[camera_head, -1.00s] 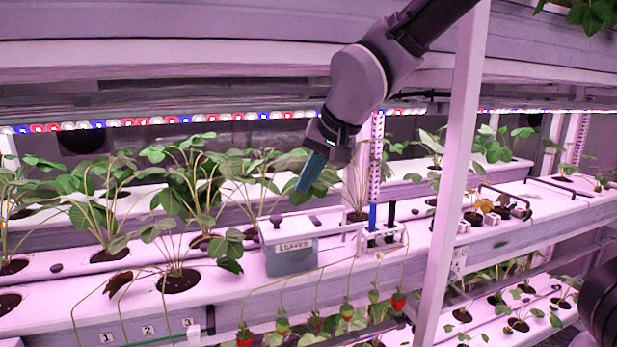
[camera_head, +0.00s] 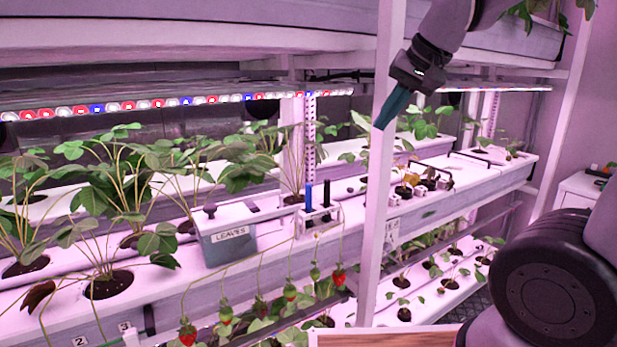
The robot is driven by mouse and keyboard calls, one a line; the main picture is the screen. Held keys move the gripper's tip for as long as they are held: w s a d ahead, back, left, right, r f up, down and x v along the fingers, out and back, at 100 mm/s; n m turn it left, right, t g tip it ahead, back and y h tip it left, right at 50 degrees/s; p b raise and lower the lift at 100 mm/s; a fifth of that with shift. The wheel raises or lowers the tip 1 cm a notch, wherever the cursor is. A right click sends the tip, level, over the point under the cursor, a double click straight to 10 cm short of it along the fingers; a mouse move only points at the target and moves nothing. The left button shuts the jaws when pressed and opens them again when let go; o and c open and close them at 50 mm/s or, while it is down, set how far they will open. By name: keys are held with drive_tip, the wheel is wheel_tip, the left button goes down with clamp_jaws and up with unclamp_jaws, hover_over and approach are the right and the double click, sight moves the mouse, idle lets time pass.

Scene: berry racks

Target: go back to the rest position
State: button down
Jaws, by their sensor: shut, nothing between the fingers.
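My gripper (camera_head: 384,121) hangs from my arm at the upper right of centre, in front of the white rack post (camera_head: 381,190). Its teal fingers are together and point down and to the left. Nothing is held between them. It is above and to the right of the grey LEAVES box (camera_head: 228,246) and clear of the plants.
A clear holder (camera_head: 317,221) with a blue and a black pen stands beside the box. Strawberry plants fill the white gutter (camera_head: 60,303) at left. Red strawberries (camera_head: 187,334) hang over its front edge. A wooden-edged board (camera_head: 385,337) shows at the bottom. A white cabinet (camera_head: 577,190) stands far right.

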drive_tip(key=s+d+r+m+t+h, duration=0.1)
drive_tip(key=s+d+m+h, duration=0.1)
drive_tip(key=s+d, duration=0.4)
drive_tip(key=d, duration=0.4)
drive_tip(key=shift+s+r+t, duration=0.15)
drive_tip(key=shift+r+t, duration=0.1)
drive_tip(key=shift+t, duration=0.05)
drive_tip(key=shift+d, duration=0.1)
